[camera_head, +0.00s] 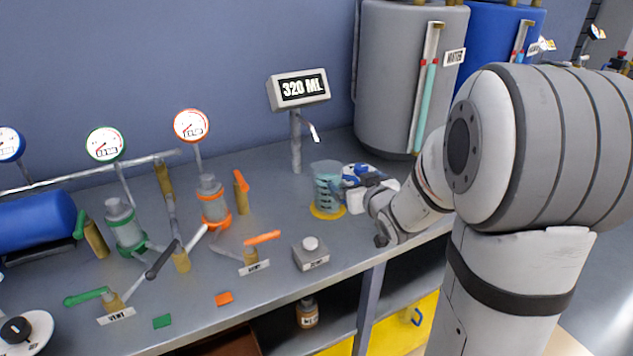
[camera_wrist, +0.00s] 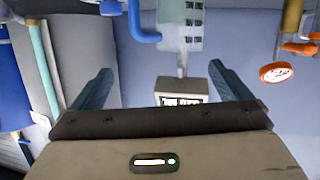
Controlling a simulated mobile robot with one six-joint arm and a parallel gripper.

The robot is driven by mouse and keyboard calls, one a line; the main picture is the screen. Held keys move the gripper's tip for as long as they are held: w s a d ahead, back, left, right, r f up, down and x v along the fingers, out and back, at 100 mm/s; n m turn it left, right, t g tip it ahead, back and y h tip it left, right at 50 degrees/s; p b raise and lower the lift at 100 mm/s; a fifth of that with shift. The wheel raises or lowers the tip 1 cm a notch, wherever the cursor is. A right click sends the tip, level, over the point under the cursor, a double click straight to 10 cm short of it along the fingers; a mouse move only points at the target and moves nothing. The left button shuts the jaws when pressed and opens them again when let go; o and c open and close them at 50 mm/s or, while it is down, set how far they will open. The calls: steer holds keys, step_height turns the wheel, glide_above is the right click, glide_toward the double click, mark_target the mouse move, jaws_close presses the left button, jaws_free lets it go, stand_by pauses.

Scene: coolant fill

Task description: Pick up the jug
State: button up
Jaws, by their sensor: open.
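The jug (camera_head: 327,187) is a clear measuring jug with dark level marks and bluish liquid in it. It stands upright on a yellow round pad (camera_head: 327,213) below the display. In the wrist view the jug (camera_wrist: 182,25) shows at the top edge, partly cut off, with a blue handle (camera_wrist: 138,24) on its left. My gripper (camera_wrist: 160,72) is open, its two dark blue fingers spread with nothing between them. In the head view it is just right of the jug, partly hidden by my wrist. The jug appears beyond the fingertips; contact is not visible.
A display (camera_head: 299,89) reading 320 ML stands on a post behind the jug. A grey tank (camera_head: 395,80) is behind my gripper. A small button box (camera_head: 311,253) sits in front of the jug. Valves and gauges, including an orange-rimmed gauge (camera_head: 192,126), fill the left bench.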

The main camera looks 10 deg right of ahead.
mark_target(336, 176)
steer(key=w+f+t+y+b, duration=0.1)
steer(key=y, duration=0.1)
steer(key=a+f+n+t+y, duration=0.1)
steer(key=shift+w+a+f+y+b, duration=0.2)
steer(key=shift+w+y+b, duration=0.15)
steer(key=shift+w+y, duration=0.05)
steer(key=shift+t, duration=0.3)
steer(key=p+x, duration=0.1)
steer(key=x, duration=0.7)
steer(key=shift+s+a+f, duration=0.1)
steer(key=shift+f, duration=0.05)
steer(key=shift+c, duration=0.6)
